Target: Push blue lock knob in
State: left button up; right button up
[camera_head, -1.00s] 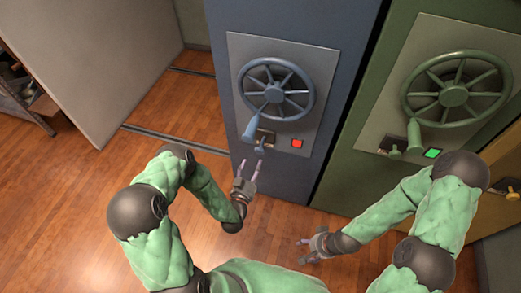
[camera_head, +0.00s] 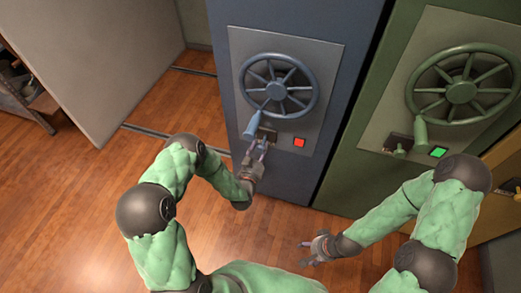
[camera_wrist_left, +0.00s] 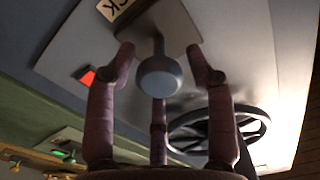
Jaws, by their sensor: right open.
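The blue lock knob (camera_wrist_left: 160,76) sticks out from a small plate in the left wrist view, with a round end facing me. My left gripper (camera_wrist_left: 165,60) has its fingers apart, on either side of the knob, with a third finger below it. No finger clearly touches the knob. In the head view my left gripper (camera_head: 259,150) is at the lock plate (camera_head: 267,134) of the blue safe (camera_head: 230,60), and its fingers mostly hide the knob. My right gripper (camera_head: 310,247) is open and empty, low over the floor.
A blue handwheel (camera_head: 279,86) and a blue lever handle (camera_head: 251,125) sit above and left of the lock. A red light (camera_head: 299,142) glows to its right. A green safe (camera_head: 408,75) with a green light (camera_head: 438,152) stands to the right. Wooden floor (camera_head: 90,190) is clear at left.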

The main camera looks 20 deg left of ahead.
aim_at(263, 142)
pick_arm(q)
grip_shut()
jog(key=shift+w+d, duration=0.1)
jog(key=shift+w, duration=1.6)
jog(key=shift+r, duration=0.15)
jog(key=o, duration=0.5)
grip_release()
jog(key=shift+w, duration=0.1)
jog(key=s, duration=1.2)
jog(key=shift+a, duration=0.2)
